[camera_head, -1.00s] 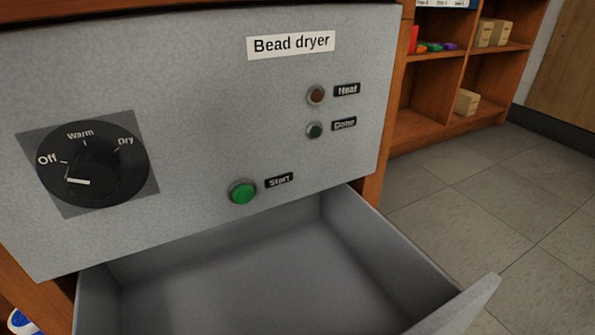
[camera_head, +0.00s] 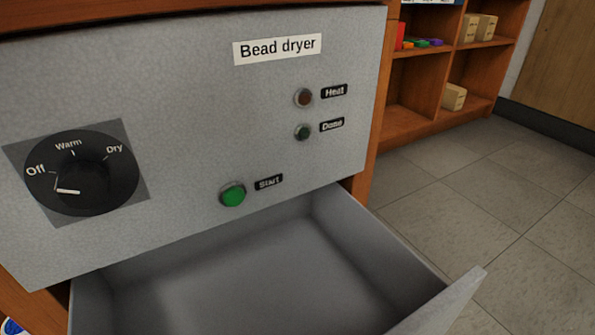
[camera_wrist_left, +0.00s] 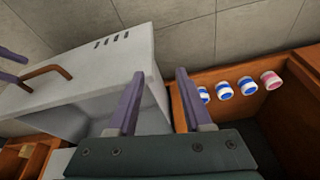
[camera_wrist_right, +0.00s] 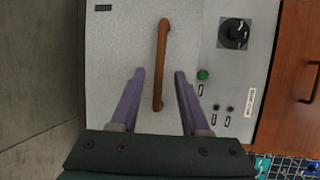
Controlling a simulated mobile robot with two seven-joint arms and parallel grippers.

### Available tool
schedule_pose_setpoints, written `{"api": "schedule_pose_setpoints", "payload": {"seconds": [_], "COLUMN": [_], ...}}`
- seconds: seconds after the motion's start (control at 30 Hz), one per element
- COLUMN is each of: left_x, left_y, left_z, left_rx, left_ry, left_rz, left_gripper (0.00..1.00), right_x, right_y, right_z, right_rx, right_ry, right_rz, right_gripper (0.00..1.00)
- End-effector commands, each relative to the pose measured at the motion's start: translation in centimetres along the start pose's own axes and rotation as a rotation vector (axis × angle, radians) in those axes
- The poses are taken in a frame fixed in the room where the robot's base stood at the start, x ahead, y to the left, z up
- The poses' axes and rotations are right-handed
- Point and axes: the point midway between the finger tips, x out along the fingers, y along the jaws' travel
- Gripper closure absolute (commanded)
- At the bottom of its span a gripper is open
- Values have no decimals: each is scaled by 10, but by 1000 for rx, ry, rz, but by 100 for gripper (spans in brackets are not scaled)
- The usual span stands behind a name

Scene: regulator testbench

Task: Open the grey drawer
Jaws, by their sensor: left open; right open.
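The grey drawer (camera_head: 290,265) stands pulled out below the bead dryer panel in the head view, and its visible inside is empty. Its front is cut off at the bottom of that view. The right wrist view shows its brown bar handle (camera_wrist_right: 162,65) between the spread purple fingers of my right gripper (camera_wrist_right: 159,73), which is open around the bar. The handle also shows in the left wrist view (camera_wrist_left: 48,76), with purple fingers beside it. My left gripper (camera_wrist_left: 157,72) is open and empty, to the right of the drawer in that view. Neither gripper shows in the head view.
The bead dryer panel (camera_head: 180,120) has a black dial (camera_head: 82,172) and a green start button (camera_head: 232,194). A wooden shelf (camera_head: 408,122) stands at the back right. Blue-and-white and pink containers (camera_wrist_left: 247,85) sit in a wooden compartment. Floor right of the drawer is clear.

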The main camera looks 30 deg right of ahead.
Motion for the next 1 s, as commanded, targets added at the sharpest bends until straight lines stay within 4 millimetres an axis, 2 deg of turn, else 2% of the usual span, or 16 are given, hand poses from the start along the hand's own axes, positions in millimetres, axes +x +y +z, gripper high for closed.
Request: {"api": "schedule_pose_setpoints", "payload": {"seconds": [0.1,0.3,0.87,0.93,1.0], "left_x": [-5,-6,-6,-10,-23], "left_y": [0,-2,-3,-3,-3], "left_z": [-2,-1,-1,-3,-7], "left_rx": [1,5,10,10,9], "left_ry": [0,-1,-2,-2,-3], "left_rz": [-1,-4,-7,-7,-7], "left_gripper": [50,50,50,50,50], "right_x": [-24,-46,-49,-48,-46], "right_y": [0,0,0,-5,-18], "right_z": [0,0,0,1,2], "right_rx": [0,0,0,-4,-20], "right_ry": [-1,0,0,0,1], "right_rz": [5,0,-1,1,12], "right_gripper": [54,54,54,54,54]}}
